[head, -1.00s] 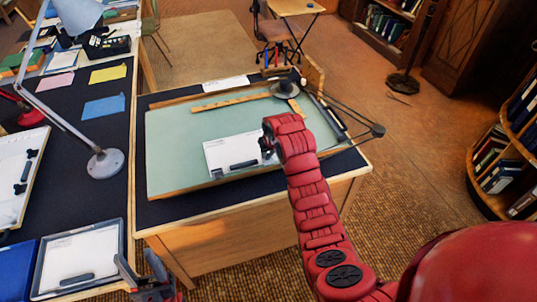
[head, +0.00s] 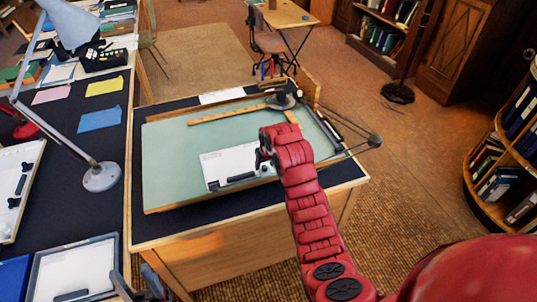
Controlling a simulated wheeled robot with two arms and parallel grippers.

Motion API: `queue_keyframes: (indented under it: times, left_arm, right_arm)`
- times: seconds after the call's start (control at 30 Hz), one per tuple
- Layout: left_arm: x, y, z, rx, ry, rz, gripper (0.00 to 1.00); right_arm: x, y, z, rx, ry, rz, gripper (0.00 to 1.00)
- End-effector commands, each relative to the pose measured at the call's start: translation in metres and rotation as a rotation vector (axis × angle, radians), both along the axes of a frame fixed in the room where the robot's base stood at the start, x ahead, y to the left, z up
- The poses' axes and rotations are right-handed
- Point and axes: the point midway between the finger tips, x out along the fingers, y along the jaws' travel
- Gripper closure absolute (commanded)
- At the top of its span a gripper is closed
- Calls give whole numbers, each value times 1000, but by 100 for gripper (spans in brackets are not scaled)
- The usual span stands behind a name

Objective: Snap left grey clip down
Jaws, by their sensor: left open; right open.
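A white sheet or board (head: 228,162) lies on the green drafting board (head: 172,155). Along its front edge are a small dark clip at the left (head: 213,186) and a longer dark bar (head: 241,177); I cannot tell which is the grey clip of the task, or whether it is up or down. My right gripper (head: 264,160) is open at the sheet's right edge, partly hidden by its own red arm. I cannot tell whether it touches the sheet. My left gripper (head: 140,287) is open at the bottom edge, partly cut off, beside a framed tray (head: 36,287).
The tray holds a white sheet and a dark clip (head: 70,296). A white board with dark clips (head: 35,153) lies on the left desk. A grey lamp (head: 101,177) stands there. A wooden ruler (head: 225,114) and a drafting arm (head: 350,149) lie on and beside the drafting board.

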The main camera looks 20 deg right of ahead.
Motion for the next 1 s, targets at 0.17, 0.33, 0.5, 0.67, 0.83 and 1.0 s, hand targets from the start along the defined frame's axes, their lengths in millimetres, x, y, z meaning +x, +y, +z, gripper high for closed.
queue_keyframes:
  times: [0.17,0.33,0.5,0.67,0.83,1.0]
  left_arm:
    - [0,0,-10,0,0,0,50]
    - [0,0,20,0,0,0,50]
    - [0,0,55,0,0,0,50]
    - [0,0,71,0,0,0,50]
    - [0,0,77,0,0,0,50]
    - [0,0,79,0,0,0,50]
  right_arm:
    - [-10,-1,27,0,-12,0,48]
    - [-27,-2,76,-5,-6,0,48]
    - [-43,-2,110,-7,-3,0,48]
    - [-55,-3,132,-7,-4,0,48]
    - [-63,-2,147,-2,-6,1,48]
    - [-66,-3,151,-2,-4,0,48]
